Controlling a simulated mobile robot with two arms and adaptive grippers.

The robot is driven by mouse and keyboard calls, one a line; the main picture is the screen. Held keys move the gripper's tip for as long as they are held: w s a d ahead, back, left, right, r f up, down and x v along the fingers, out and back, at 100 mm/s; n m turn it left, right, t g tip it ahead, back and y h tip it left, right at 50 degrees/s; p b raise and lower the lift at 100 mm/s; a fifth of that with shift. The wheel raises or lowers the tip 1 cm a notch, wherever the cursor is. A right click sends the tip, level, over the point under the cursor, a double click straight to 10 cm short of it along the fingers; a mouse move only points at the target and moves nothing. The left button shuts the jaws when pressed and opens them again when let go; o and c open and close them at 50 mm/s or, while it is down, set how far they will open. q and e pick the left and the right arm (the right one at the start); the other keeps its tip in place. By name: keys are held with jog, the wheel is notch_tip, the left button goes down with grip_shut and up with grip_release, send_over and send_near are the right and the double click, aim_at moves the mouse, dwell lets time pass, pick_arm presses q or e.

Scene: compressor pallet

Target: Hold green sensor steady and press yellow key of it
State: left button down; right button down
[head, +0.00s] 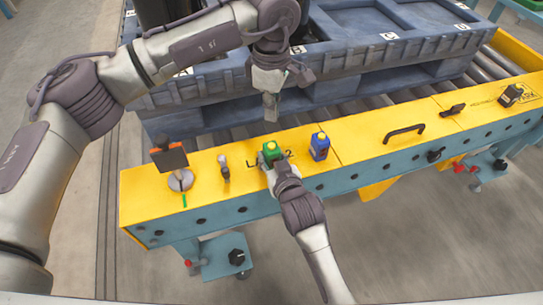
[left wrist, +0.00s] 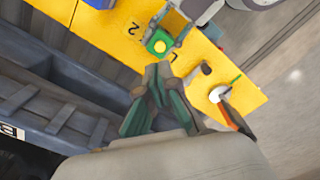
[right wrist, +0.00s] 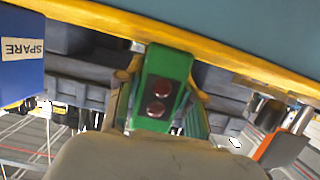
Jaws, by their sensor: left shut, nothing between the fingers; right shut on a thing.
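The green sensor (head: 271,152) stands on the yellow top of the conveyor rail, and its yellow key (head: 271,146) faces up. The key shows as a yellow disc in the left wrist view (left wrist: 159,46). My right gripper (head: 273,162) is shut on the green sensor from the front side. In the right wrist view the sensor's green face (right wrist: 160,90) with two dark red round parts sits between the fingers. My left gripper (head: 271,108) is shut and empty, pointing down, above and behind the sensor and apart from it.
A blue sensor (head: 320,146) stands just right of the green one. To the left are a small metal fitting (head: 224,167) and an orange-backed screen (head: 169,159) on a round base. A blue pallet (head: 350,55) lies behind the rail (head: 365,150). A black handle (head: 404,133) is further right.

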aim_at(269, 146)
pick_arm(q)
jog(key=t+h, duration=0.1)
jog(key=h, duration=0.1)
jog(key=t+h, duration=0.1)
jog(key=h, duration=0.2)
jog(key=r+t+h, duration=0.1)
jog(key=h, duration=0.2)
jog(key=shift+s+a+r+t, duration=0.1)
jog(key=shift+s+a+t, duration=0.05)
jog(key=shift+a+t, duration=0.2)
jog(key=shift+d, duration=0.1)
jog(key=shift+f, duration=4.4)
